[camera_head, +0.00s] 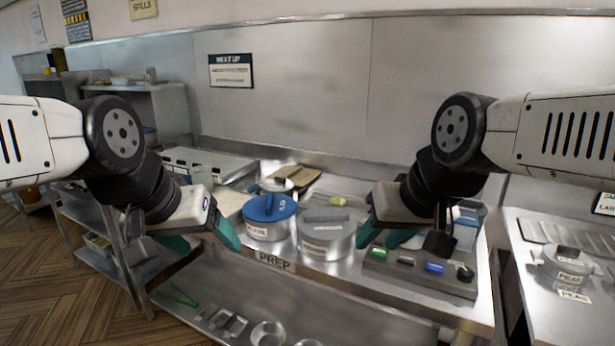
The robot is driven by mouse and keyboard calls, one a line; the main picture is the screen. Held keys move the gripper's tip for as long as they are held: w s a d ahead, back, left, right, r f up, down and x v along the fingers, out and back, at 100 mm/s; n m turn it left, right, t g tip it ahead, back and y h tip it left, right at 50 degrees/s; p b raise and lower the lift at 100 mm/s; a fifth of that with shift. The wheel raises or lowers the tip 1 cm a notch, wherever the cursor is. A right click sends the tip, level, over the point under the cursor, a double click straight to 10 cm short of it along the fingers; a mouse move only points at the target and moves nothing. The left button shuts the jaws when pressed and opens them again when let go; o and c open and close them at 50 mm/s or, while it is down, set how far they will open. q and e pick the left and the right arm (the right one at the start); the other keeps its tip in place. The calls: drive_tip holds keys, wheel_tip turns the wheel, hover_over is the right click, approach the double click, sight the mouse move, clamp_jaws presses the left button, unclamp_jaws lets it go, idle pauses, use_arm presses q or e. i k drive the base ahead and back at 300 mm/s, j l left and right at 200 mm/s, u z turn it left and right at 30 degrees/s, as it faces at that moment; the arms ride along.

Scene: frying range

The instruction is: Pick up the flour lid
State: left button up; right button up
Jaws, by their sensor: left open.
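Two round metal pots stand side by side on the steel prep counter. The left pot has a blue lid (270,207) with a handle. The right pot has a grey lid (327,219) with a handle. Both pots carry small labels, too small to read surely, so I cannot tell which lid is the flour lid. My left gripper (202,240) is open and empty, to the left of the blue-lidded pot. My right gripper (385,237) appears open, with a gap between its teal fingers, to the right of the grey-lidded pot and apart from both lids.
A grey tray (405,277) with coloured items lies at the counter's right, below my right gripper. A PREP sign (275,262) marks the front edge. Trays and another container stand behind the blue-lidded pot. A lower shelf (330,322) holds metal items. A pot labelled PEAS (567,264) stands far right.

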sight(301, 177)
drive_tip(key=k+u, duration=0.15)
drive_tip(key=u, duration=0.35)
drive_tip(key=i+j, duration=0.25)
drive_tip(key=i, duration=0.35)
drive_tip(key=i+j+u, duration=0.15)
drive_tip(key=i, duration=0.4)
drive_tip(key=i+j, duration=0.2)
drive_tip(key=i, duration=0.4)
drive_tip(key=j+u, duration=0.05)
